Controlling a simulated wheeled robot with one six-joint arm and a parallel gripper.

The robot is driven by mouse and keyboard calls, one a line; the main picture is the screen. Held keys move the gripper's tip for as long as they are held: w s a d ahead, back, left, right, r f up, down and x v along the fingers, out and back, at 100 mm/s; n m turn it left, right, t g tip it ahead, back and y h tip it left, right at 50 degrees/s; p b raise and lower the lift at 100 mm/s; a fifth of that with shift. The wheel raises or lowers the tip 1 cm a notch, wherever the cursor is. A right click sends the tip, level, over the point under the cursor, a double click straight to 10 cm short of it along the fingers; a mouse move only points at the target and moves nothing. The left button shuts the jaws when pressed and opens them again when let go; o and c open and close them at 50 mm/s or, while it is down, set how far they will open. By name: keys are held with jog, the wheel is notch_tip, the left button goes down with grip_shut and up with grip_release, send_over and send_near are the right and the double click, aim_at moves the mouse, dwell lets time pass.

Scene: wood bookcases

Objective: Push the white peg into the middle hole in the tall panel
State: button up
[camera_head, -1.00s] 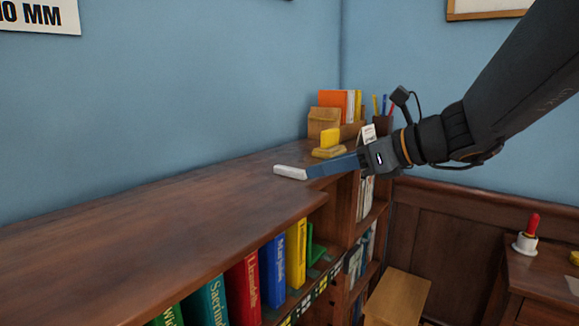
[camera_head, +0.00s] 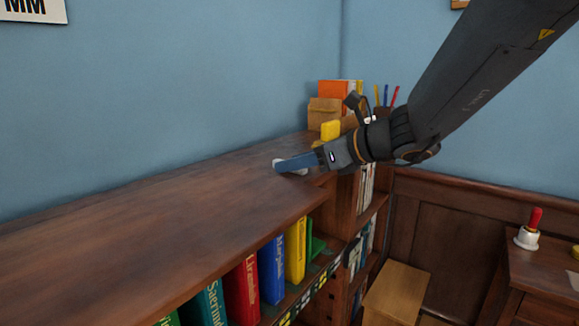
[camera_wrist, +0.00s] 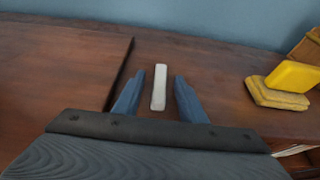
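The white peg (camera_wrist: 160,88) lies flat on the brown bookcase top. In the wrist view it points away from me, between the two blue fingers of my gripper (camera_wrist: 169,74), with a gap on each side. In the head view my gripper (camera_head: 280,165) reaches low over the top from the right. Its near finger hides most of the peg there; white parts show at the finger's edges. The fingers are open and not visibly touching the peg. No tall panel with holes is recognisable in either view.
A yellow block on a tan base (camera_wrist: 275,92) stands right of the peg. An orange book (camera_head: 333,92) and a pencil holder are farther back. A blue wall (camera_head: 170,90) runs behind. The bookcase top (camera_head: 130,230) is clear to the left; books fill the shelf below.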

jog(key=shift+c, duration=0.3)
grip_shut()
jog(key=shift+r, duration=0.1)
